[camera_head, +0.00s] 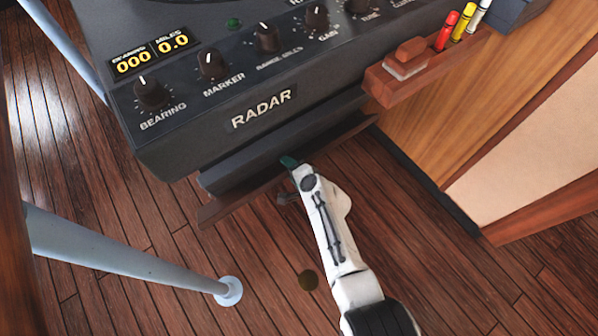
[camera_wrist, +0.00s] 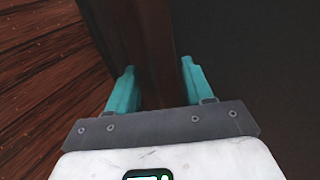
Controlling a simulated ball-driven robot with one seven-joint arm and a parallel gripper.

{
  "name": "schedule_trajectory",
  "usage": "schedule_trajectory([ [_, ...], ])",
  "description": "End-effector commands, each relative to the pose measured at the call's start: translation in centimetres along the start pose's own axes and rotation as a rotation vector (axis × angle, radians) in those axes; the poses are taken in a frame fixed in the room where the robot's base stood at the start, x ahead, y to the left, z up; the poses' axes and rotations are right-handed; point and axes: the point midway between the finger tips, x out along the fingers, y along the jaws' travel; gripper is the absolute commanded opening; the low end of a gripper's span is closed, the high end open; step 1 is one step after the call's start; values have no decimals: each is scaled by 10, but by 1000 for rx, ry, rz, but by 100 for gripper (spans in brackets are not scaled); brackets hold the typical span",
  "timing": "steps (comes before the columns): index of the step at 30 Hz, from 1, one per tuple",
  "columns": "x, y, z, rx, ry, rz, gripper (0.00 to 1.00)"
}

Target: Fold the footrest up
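The footrest (camera_head: 235,204) is a long brown wooden board low on the front of the radar console, below a dark ledge. My gripper (camera_head: 287,170) is at the right part of this board, with a teal fingertip showing against the ledge. In the wrist view, the two teal fingers of my gripper (camera_wrist: 157,82) stand apart, one on each side of a dark brown strip (camera_wrist: 155,45), which looks like the footrest's edge. The strip about fills the gap. I cannot tell whether the fingers press on it.
The radar console (camera_head: 264,110) overhangs the footrest. A pale blue metal rail (camera_head: 120,262) meets the floor at the left. A wooden pen holder (camera_head: 420,75) juts out at the right, by a wood-panelled cabinet (camera_head: 450,110). The plank floor (camera_head: 460,275) at right is clear.

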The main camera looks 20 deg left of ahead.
Motion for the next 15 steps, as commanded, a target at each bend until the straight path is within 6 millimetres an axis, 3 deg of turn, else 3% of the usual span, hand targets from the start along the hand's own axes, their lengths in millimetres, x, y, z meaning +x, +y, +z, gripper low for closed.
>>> schedule_trajectory([
  [9,-57,-8,-1,-1,3,-6,49],
  [15,-85,-8,-1,-1,4,-8,49],
])
